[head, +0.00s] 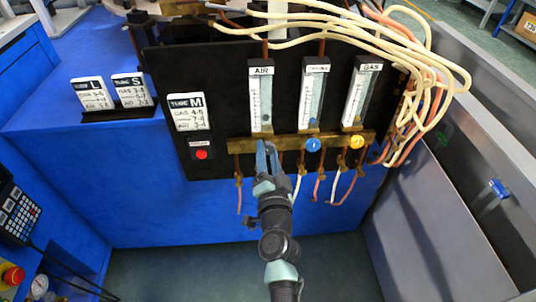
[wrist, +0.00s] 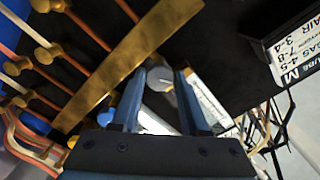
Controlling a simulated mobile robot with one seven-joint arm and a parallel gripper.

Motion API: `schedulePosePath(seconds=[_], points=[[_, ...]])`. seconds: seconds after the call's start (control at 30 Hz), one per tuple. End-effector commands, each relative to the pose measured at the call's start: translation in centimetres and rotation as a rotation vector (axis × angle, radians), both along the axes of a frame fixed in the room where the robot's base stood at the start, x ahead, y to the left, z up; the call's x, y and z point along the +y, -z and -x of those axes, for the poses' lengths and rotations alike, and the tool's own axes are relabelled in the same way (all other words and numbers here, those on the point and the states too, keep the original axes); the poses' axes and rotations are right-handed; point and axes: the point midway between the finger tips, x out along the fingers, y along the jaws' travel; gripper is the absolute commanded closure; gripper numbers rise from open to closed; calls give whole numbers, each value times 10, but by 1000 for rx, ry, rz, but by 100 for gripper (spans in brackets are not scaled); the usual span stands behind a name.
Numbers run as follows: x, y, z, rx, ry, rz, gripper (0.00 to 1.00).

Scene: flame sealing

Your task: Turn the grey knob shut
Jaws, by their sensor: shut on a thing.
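The grey knob (wrist: 160,80) shows in the wrist view between my two fingertips, in front of the brass bar (wrist: 122,68). My gripper (head: 266,148) is shut on it, one finger on each side. In the head view it reaches the brass bar (head: 244,145) below the AIR flow meter (head: 260,95) and hides the knob. How far the knob is turned cannot be seen.
A blue knob (head: 313,144) and a yellow knob (head: 356,142) sit to the right on the same bar. Pale hoses (head: 440,70) loop over the panel's right side. A red button (head: 201,154) is at left. Thin copper tubes hang below the bar.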

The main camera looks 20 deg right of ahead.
Motion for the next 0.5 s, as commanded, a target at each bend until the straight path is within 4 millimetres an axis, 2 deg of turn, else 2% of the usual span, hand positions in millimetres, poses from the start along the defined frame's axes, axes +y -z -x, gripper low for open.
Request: schedulePosePath(seconds=[0.5], points=[[0,0,0,-110,1,-386,100]])
